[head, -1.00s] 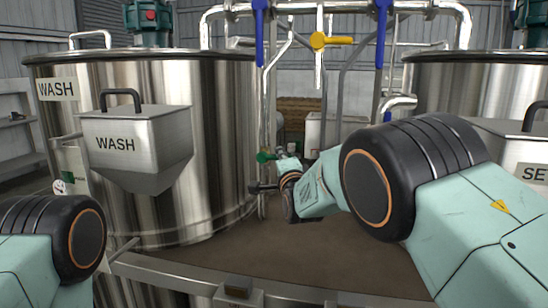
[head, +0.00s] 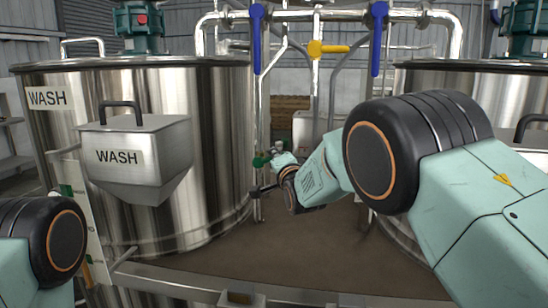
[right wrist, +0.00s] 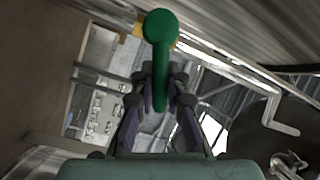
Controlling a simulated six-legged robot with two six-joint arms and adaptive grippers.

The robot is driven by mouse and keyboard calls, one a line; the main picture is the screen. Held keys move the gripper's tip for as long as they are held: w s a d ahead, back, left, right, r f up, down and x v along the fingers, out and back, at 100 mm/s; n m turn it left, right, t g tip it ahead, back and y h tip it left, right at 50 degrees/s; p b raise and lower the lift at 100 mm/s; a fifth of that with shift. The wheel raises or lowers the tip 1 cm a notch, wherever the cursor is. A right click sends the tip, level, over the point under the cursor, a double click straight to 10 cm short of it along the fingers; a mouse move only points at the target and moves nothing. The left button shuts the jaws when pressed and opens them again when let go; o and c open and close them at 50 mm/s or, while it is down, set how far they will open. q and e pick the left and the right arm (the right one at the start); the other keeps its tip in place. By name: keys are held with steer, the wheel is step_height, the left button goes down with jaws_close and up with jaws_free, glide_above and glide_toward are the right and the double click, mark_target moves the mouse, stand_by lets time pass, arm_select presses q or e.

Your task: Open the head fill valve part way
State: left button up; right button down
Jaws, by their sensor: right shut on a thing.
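A green valve handle (head: 261,161) sits on the piping just right of the wash tank (head: 225,150) in the head view. In the right wrist view the green lever (right wrist: 160,45), with its round end, stands between the fingers. My right gripper (right wrist: 160,95) is shut on this lever; in the head view its small dark fingers (head: 263,190) reach in from the right, close to the handle. The valve body is mostly hidden there. My left gripper is out of view; only part of my left arm shows at lower left.
Two blue levers (head: 257,40) (head: 377,40) hang from the upper pipe, with a yellow handle (head: 328,48) between them. A WASH hopper (head: 137,160) juts from the wash tank. A second tank (head: 480,80) stands at right. A metal rail (head: 180,286) crosses the front.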

steer(key=shift+r+n+g+p, duration=0.3)
steer(key=shift+r+n+p, duration=0.2)
steer(key=shift+n, duration=0.2)
steer(key=shift+a, duration=0.1)
steer(key=shift+w, duration=0.1)
steer(key=c, duration=1.3)
jaws_free()
steer(key=shift+f, duration=0.1)
steer(key=shift+c, duration=0.2)
steer(key=shift+s, duration=0.2)
steer(key=s+d, duration=0.1)
steer(key=s, duration=0.6)
steer(key=shift+d, duration=0.15)
steer(key=shift+r, duration=0.2)
